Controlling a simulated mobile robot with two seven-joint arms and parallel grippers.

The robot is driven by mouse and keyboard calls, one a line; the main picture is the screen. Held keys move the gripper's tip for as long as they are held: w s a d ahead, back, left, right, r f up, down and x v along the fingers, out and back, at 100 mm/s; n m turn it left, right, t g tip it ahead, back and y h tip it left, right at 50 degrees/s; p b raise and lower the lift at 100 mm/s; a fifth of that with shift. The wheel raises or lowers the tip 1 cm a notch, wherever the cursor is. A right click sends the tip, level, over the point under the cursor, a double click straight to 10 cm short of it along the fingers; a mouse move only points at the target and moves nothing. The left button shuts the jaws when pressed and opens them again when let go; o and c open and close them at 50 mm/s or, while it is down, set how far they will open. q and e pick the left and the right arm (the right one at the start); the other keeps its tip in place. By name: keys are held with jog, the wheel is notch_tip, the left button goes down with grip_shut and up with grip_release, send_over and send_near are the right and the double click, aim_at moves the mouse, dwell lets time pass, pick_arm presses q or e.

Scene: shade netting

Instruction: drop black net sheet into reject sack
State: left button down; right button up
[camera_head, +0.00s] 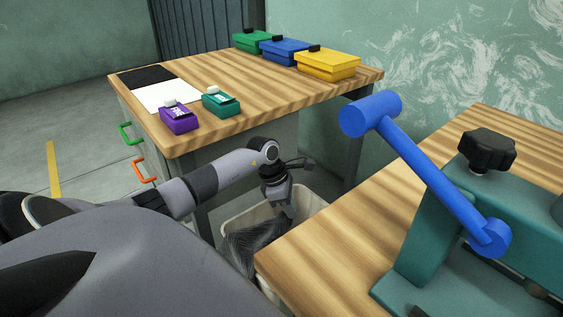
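A dark, finely lined net sheet (258,240) lies crumpled in a pale, open-topped container (312,203), seemingly the reject sack, on the floor between the two tables. My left gripper (289,209) points down over the container's opening, with its tips close to the upper edge of the net. I cannot tell whether the fingers touch or grip the net. The near table hides part of the container. A flat black sheet (146,77) lies at the left of the far table, beside a white sheet (168,95). My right gripper is not in view.
The far table (225,75) holds green (251,42), blue (284,51) and yellow (327,64) boxes, plus purple (179,117) and teal (221,102) labelled items. A teal machine with a blue lever (430,170) stands on the near table (345,240). Floor at left is clear.

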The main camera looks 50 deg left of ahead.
pick_arm(q)
jog(key=shift+f, duration=0.2)
grip_release()
notch_tip(320, 180, up, 6)
jog(key=g+y+p, duration=0.1)
jog(key=p, duration=0.4)
jog(key=shift+s+a+g+y+p, duration=0.3)
jog(key=shift+s+a+y, duration=0.1)
jog(key=shift+a, duration=0.05)
dwell(0.5)
notch_tip(320, 180, up, 7)
jog(key=shift+s+a, duration=0.35)
jog(key=shift+a, duration=0.05)
